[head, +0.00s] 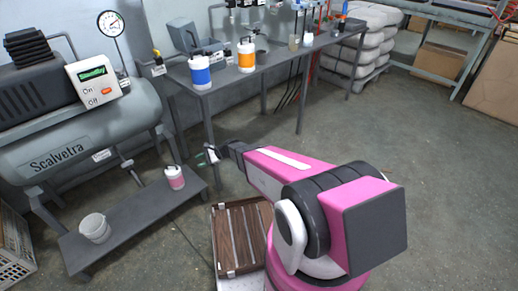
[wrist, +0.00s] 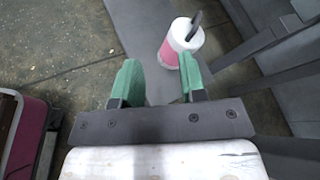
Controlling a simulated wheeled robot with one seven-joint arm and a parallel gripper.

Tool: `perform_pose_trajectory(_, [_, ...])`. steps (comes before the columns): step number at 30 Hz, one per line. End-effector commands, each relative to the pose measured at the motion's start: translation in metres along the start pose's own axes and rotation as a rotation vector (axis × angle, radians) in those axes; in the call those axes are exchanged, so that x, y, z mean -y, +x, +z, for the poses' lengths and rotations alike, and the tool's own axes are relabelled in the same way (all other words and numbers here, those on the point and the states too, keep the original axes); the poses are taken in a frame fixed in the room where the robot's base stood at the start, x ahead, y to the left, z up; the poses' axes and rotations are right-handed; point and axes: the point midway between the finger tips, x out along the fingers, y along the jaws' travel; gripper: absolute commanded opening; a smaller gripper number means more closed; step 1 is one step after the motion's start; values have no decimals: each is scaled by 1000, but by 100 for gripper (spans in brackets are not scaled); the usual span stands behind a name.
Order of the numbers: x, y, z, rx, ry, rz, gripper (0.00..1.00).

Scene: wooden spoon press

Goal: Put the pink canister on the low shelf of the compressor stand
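The pink canister (head: 175,178), with a white top and a dark handle, stands upright on the low shelf (head: 141,210) of the compressor stand, near its right end. My gripper (head: 208,156) is a little to the right of the canister and appears higher and apart from it. In the wrist view the canister (wrist: 172,50) shows beyond the green fingertips, partly behind the right finger. My gripper (wrist: 160,75) is open, with nothing between its fingers.
A white-grey bucket (head: 95,228) stands at the shelf's left end. The compressor tank (head: 80,130) overhangs the shelf. A workbench (head: 270,60) bears a blue-banded canister (head: 200,72) and an orange-banded one (head: 246,56). A wooden slatted crate (head: 240,235) is on the floor near my base.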

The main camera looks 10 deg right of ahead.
Motion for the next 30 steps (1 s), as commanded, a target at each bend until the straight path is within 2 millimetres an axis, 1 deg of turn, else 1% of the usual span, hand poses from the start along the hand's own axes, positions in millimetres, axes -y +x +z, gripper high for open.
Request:
perform_pose_trajectory(1, [-10,-24,20,-53,-85,53,38])
perform_pose_trajectory(2, [-15,-36,27,-86,-138,91,38])
perform_pose_trajectory(3, [-22,-52,35,-129,-209,143,38])
perform_pose_trajectory(5, [-32,-78,45,-196,-313,225,38])
perform_pose_trajectory(6, [-39,-96,52,-239,-382,283,38])
perform_pose_trajectory(8, [-49,-123,63,-303,-481,373,38])
perform_pose_trajectory(9, [-57,-142,69,-344,-543,435,38])
perform_pose_trajectory(11, [-67,-172,79,-405,-634,533,38])
perform_pose_trajectory(12, [-74,-192,85,-443,-689,599,38])
perform_pose_trajectory(14, [-83,-221,95,-496,-765,698,38])
perform_pose_trajectory(15, [-88,-240,101,-527,-809,762,38])
perform_pose_trajectory(18, [-99,-279,113,-589,-893,902,38])
perform_pose_trajectory(21, [-106,-305,122,-628,-943,1003,38])
perform_pose_trajectory(24, [-108,-319,126,-647,-967,1058,38])
perform_pose_trajectory(27, [-108,-323,126,-653,-975,1077,38])
perform_pose_trajectory(30, [-107,-323,125,-652,-975,1077,38])
